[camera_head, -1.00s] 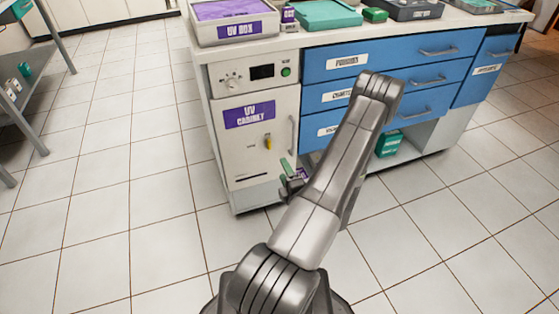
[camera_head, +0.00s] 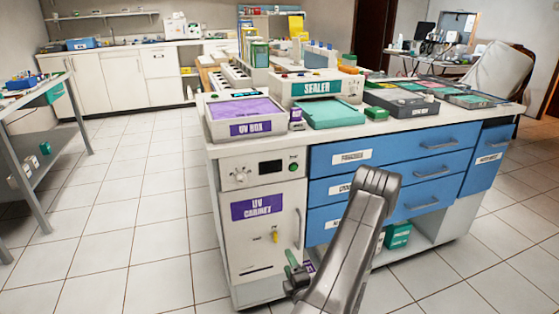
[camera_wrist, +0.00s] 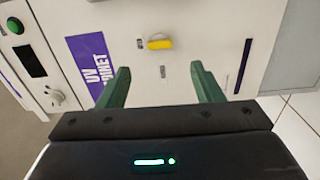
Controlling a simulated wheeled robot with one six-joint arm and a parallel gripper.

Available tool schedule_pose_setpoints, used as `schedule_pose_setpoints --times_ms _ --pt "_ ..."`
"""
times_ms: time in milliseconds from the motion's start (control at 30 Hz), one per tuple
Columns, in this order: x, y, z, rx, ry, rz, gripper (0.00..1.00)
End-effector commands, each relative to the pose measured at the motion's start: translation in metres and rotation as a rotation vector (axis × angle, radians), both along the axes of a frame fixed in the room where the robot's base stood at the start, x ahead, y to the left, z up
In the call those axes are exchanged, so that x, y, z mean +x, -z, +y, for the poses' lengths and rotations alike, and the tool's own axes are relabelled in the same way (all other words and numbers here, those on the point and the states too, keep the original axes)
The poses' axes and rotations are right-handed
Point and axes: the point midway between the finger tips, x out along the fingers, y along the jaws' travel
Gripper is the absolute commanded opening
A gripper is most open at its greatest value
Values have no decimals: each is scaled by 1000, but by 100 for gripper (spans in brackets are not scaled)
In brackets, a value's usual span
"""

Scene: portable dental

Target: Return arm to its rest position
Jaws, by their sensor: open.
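My arm (camera_head: 350,245) is bent, its elbow in front of the blue drawers in the head view. My gripper (camera_wrist: 160,72) shows two green fingers spread apart in the wrist view, with nothing between them. In the head view, part of my gripper (camera_head: 292,262) shows low before the UV cabinet, partly hidden by my arm. The fingers point at the white UV cabinet (camera_head: 243,180) front. Its yellow knob (camera_wrist: 160,43) lies beyond the fingertips, apart from them.
The UV box (camera_head: 246,117), sealer (camera_head: 316,88) and several trays stand on the counter above. A grey shelf table (camera_head: 60,140) is at the left. A green box (camera_head: 398,236) sits under the drawers. Tiled floor (camera_head: 130,240) is clear left of the cabinet.

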Motion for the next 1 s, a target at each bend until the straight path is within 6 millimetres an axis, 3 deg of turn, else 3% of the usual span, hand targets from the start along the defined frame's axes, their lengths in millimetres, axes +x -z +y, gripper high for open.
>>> schedule_pose_setpoints --times_ms 300,500,700,1000 --pt "58 1 20 -3 -5 -4 60" --pt "85 0 29 -1 -2 -3 60" --pt "97 -1 32 1 0 -2 60" --pt "96 -1 32 -6 0 -3 60"
